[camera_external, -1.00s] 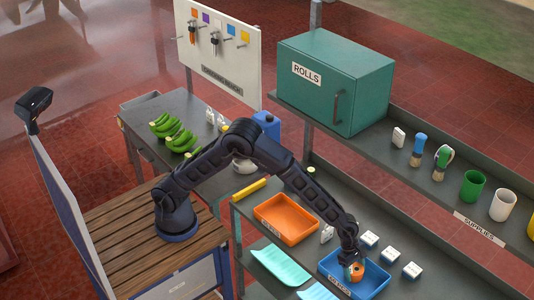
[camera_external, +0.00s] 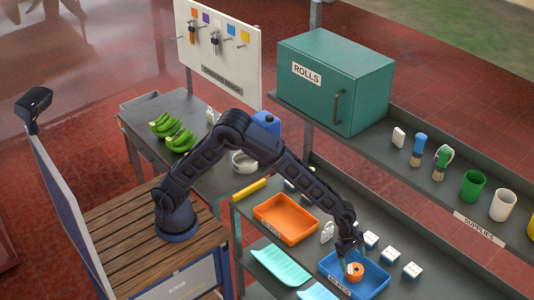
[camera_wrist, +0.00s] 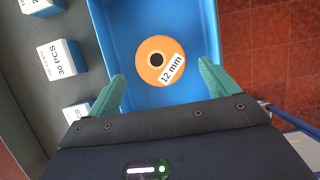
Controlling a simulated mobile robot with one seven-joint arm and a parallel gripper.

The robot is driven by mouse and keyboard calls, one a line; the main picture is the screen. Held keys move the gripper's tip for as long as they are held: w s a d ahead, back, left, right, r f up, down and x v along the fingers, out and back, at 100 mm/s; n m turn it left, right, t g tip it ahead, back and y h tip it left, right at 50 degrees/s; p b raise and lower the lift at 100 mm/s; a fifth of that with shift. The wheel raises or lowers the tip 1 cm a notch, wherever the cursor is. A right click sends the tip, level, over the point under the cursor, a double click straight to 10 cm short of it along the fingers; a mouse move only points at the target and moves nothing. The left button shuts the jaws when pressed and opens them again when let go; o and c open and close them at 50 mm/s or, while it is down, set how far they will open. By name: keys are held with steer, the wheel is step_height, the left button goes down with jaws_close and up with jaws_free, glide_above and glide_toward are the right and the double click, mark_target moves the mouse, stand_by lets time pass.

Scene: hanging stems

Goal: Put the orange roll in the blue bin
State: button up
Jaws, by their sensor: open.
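The orange roll (camera_external: 355,270) lies inside the blue bin (camera_external: 375,285), on its floor. In the wrist view the orange roll (camera_wrist: 160,60) shows its dark centre hole and a white "12 mm" label, with the blue bin (camera_wrist: 205,30) around it. My gripper (camera_external: 352,254) is above the bin. In the wrist view my gripper (camera_wrist: 161,85) has its two green fingers spread apart, with nothing between the tips; the roll lies beyond them.
An orange tray (camera_external: 288,220) stands left of the blue bin. Several white boxes (camera_external: 391,253) stand behind the bin. Teal trays (camera_external: 280,265) lie in front. A closed green ROLLS cabinet (camera_external: 335,85) stands on the upper shelf.

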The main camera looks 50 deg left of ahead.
steer(key=v, duration=0.6)
steer(key=shift+a+r, duration=0.2)
steer(key=shift+r, duration=0.1)
steer(key=w+a+r+m, duration=0.2)
steer(key=w+a+r, duration=0.15)
steer(key=a, duration=0.55)
steer(key=w+a+r+m+t, duration=0.1)
steer(key=w+a+r+m, duration=0.15)
steer(key=a+r, duration=0.45)
steer(key=w+a+r+m, duration=0.1)
steer(key=w+a+r, duration=0.2)
steer(key=a, duration=0.8)
steer(key=s+a+r+m+t+y, duration=0.1)
steer(key=s+a+r+m, duration=0.15)
steer(key=a, duration=0.85)
steer(key=s+a+r+m+t, duration=0.1)
steer(key=a+r+m, duration=0.2)
steer(key=a, duration=0.8)
steer(key=s+a+f+m+t+y, duration=0.1)
steer(key=s+a+m, duration=0.6)
steer(key=s+a, duration=1)
steer(key=a+f+y, duration=0.1)
steer(key=a+y, duration=0.1)
steer(key=a, duration=0.1)
steer(key=shift+a+f+t+y, duration=0.2)
steer(key=shift+t+y, duration=0.1)
